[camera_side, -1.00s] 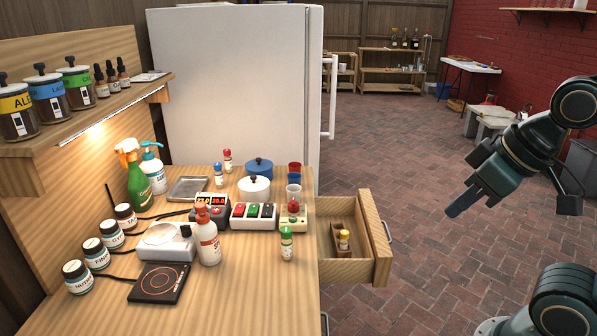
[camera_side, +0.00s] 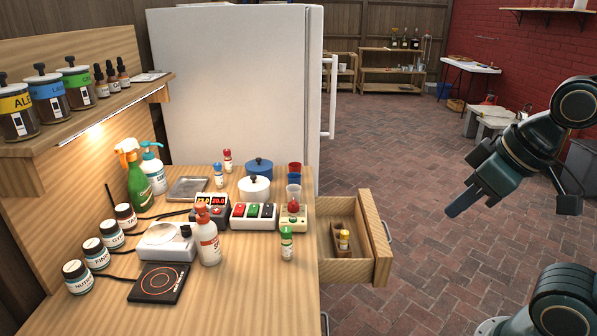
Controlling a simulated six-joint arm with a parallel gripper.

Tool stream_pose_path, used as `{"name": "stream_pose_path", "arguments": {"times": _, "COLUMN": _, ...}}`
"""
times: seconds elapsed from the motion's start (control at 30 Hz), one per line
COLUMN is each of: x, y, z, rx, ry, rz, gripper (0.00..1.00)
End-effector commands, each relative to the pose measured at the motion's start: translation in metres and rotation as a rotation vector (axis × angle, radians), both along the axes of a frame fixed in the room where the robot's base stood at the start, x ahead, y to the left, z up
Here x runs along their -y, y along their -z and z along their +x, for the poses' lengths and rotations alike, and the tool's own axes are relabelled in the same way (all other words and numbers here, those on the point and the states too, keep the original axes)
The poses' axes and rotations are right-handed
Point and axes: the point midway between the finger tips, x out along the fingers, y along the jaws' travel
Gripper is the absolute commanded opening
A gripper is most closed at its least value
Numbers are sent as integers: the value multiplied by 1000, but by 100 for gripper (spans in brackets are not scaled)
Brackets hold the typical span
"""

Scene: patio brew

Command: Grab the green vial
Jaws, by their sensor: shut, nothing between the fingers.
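The green vial (camera_side: 287,243) is a small white-labelled vial with a green cap. It stands upright on the wooden worktop near its right edge, just in front of a small device with a red button. My gripper (camera_side: 455,209) is at the right of the view, over the brick floor, pointing down and left. It is shut and empty, well apart from the vial and beyond the open drawer.
The worktop's front area is clear.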

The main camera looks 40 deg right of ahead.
Motion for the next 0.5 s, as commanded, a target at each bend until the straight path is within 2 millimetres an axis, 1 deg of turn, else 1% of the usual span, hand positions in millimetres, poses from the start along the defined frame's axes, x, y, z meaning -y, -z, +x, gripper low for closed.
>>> {"name": "stream_pose_path", "arguments": {"times": 0.43, "x": 0, "y": 0, "z": 0, "rx": 0, "ry": 0, "rz": 0, "gripper": 0}}
{"name": "stream_pose_path", "arguments": {"times": 0.47, "x": 0, "y": 0, "z": 0, "rx": 0, "ry": 0, "rz": 0, "gripper": 2}}
{"name": "stream_pose_path", "arguments": {"times": 0.5, "x": 0, "y": 0, "z": 0, "rx": 0, "ry": 0, "rz": 0, "gripper": 10}}
